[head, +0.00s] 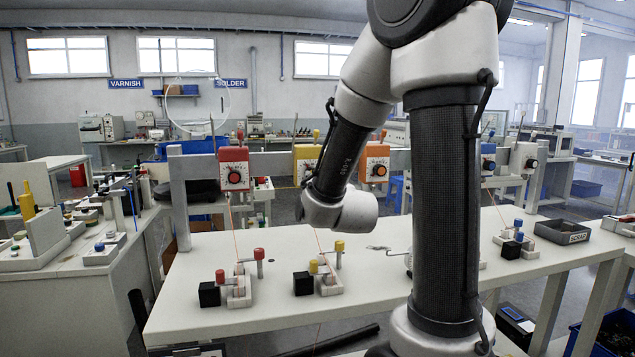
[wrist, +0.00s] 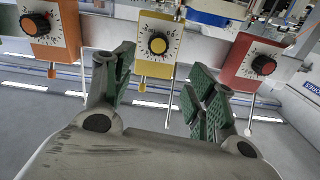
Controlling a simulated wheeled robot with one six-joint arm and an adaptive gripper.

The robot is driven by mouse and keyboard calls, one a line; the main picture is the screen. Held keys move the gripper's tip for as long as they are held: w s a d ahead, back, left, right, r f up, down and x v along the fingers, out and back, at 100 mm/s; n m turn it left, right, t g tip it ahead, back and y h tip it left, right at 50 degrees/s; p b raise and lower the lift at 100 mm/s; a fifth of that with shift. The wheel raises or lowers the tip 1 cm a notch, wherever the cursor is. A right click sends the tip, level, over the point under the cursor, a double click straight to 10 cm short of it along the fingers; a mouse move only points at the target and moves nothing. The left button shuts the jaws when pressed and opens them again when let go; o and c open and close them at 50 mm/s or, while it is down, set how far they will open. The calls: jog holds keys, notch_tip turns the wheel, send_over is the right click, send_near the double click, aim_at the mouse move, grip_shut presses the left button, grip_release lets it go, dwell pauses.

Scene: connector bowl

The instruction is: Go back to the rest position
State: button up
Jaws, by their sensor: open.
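My gripper (wrist: 160,88) is open in the wrist view, with its two green-padded fingers spread apart and nothing between them. Beyond the fingers are an orange dial box (wrist: 56,28), a yellow dial box (wrist: 157,45) and a red dial box (wrist: 254,62). In the head view my arm rises at the right of the middle and bends down, its wrist above the white bench (head: 215,318). The gripper fingers are hidden there behind the wrist.
A rail behind the bench carries a red dial box (head: 234,169), a yellow one (head: 306,164) and an orange one (head: 375,163). Small fixtures with a red post cap (head: 259,252) and a yellow post cap (head: 339,245) stand below. A dark tray (head: 563,232) sits at the right.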

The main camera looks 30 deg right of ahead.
dwell(0.3)
jog(key=s+a+f+n+g+y, duration=0.1)
jog(key=a+f+g+y, duration=0.15)
jog(key=f, duration=0.35)
jog(key=s+a+f+n+g+y, duration=0.1)
jog(key=s+f+g, duration=0.1)
jog(key=f+g, duration=0.3)
jog(key=s+a+f+g+y, duration=0.2)
jog(key=s+a+f+g, duration=0.15)
jog(key=s, duration=0.35)
jog(key=s+r+n+g, duration=0.1)
jog(key=s+r, duration=0.3)
jog(key=s, duration=0.5)
jog(key=s+r+n+g, duration=0.1)
jog(key=s+r, duration=0.4)
jog(key=s, duration=0.5)
jog(key=shift+d+n, duration=0.15)
jog(key=shift+n, duration=0.15)
jog(key=shift+h, duration=0.25)
